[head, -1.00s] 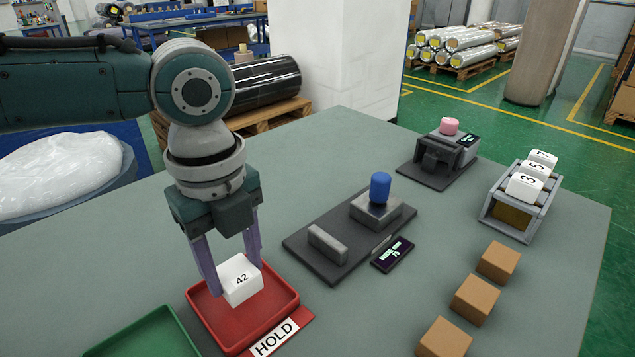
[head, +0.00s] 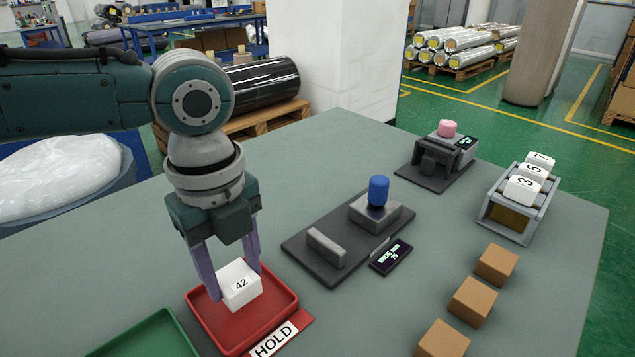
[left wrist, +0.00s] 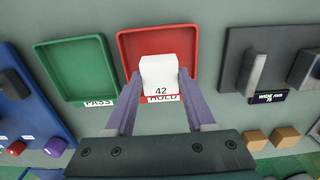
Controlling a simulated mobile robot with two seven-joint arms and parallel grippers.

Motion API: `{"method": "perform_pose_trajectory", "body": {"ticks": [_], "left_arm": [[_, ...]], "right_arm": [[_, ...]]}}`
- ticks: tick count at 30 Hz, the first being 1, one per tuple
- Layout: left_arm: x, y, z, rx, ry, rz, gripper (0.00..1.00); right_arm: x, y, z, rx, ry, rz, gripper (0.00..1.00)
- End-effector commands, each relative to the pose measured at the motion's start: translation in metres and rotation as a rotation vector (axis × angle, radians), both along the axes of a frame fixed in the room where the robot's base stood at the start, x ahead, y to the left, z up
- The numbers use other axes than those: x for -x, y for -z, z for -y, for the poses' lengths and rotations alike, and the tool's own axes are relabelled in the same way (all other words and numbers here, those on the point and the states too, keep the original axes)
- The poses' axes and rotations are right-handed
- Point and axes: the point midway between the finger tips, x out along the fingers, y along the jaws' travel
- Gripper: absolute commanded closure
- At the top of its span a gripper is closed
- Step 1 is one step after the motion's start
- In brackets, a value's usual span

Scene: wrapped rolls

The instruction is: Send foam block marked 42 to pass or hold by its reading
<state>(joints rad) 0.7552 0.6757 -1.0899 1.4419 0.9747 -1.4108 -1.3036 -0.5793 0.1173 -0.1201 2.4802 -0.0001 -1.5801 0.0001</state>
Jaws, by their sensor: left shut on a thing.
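The white foam block marked 42 (head: 240,285) is between the fingers of my left gripper (head: 226,283), over the red HOLD tray (head: 284,307). My left gripper is shut on it. Whether the block touches the tray floor I cannot tell. In the left wrist view the block (left wrist: 160,75) covers part of the red tray (left wrist: 128,46) and its label. The green tray (head: 150,338) lies left of the red one; its label reads PASS in the left wrist view (left wrist: 98,102). A gauge with a blue knob (head: 378,190) has a small display (head: 391,256) reading "WIDE" and 75. My right gripper is not in view.
Several tan blocks (head: 473,301) line the right front of the table. A rack (head: 513,205) with white numbered pieces stands behind them. A second device with a pink knob (head: 447,128) is farther back. Bare table (head: 330,150) lies between the left arm and the devices.

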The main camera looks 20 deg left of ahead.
Motion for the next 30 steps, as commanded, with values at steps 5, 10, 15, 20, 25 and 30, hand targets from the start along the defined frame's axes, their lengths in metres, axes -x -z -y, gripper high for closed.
{"method": "perform_pose_trajectory", "body": {"ticks": [5,10,15,20,25,30], "left_arm": [[0.0,0.01,0.0,0.001,0.0,0.0,1.0],[0.0,0.018,0.0,0.001,-0.001,0.0,1.0],[0.0,0.025,0.0,0.001,0.0,-0.001,1.0],[0.0,0.026,0.0,0.0,0.0,0.0,1.0],[0.0,0.025,0.0,0.0,0.0,0.0,0.43],[0.0,0.025,0.0,0.0,0.0,0.0,0.24]], "right_arm": [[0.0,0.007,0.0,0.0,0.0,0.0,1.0],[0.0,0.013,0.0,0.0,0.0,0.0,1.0],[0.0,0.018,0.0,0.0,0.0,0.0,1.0],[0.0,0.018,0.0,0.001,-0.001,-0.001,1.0],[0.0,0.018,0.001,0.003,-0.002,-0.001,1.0],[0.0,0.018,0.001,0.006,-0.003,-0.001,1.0]]}}
